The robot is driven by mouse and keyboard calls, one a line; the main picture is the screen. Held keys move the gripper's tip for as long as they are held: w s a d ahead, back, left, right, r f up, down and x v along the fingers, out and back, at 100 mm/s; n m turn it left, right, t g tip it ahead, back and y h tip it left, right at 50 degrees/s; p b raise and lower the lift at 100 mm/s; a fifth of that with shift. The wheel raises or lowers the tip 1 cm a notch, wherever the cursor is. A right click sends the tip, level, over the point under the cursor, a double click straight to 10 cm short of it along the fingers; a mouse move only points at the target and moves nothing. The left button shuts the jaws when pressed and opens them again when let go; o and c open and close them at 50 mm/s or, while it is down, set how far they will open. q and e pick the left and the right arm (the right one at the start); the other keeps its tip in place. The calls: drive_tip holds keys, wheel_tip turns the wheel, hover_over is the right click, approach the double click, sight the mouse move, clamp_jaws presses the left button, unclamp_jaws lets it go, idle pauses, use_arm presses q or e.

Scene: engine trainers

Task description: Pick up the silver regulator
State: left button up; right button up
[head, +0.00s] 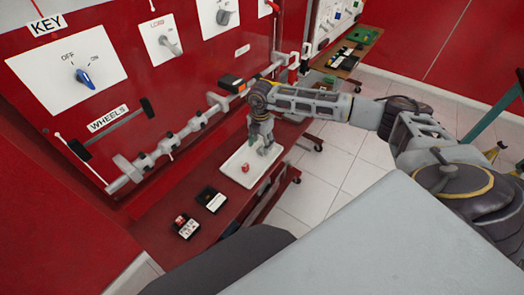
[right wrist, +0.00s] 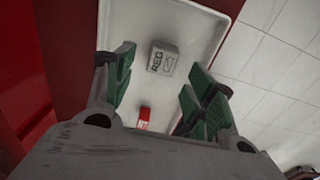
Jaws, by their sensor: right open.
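The silver regulator (right wrist: 163,59) is a small grey block marked REG. In the right wrist view it lies in a white tray (right wrist: 190,18). My right gripper (right wrist: 160,78) is open, with its green fingers on either side of the regulator in that view; no contact shows. In the head view the right gripper (head: 262,136) points down over the far part of the white tray (head: 229,167), and I cannot clearly make out the regulator beneath it. My left gripper is not in view.
A small red part (right wrist: 143,117) lies in the tray near the regulator; it also shows in the head view (head: 245,168). Two dark labelled parts sit on the red bench (head: 235,205) nearer me. A red panel (head: 120,65) with switches and a shaft borders the left.

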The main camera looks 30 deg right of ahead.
sight(261, 149)
wheel_tip(261, 149, down, 2)
drive_tip(key=shift+f, duration=0.6)
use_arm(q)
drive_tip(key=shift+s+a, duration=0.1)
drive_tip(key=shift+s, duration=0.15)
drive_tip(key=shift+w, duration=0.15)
use_arm(e)
drive_tip(key=shift+c, duration=0.5)
drive_tip(key=c, duration=1)
drive_tip(key=shift+r, duration=0.15)
wheel_tip(261, 149, up, 10)
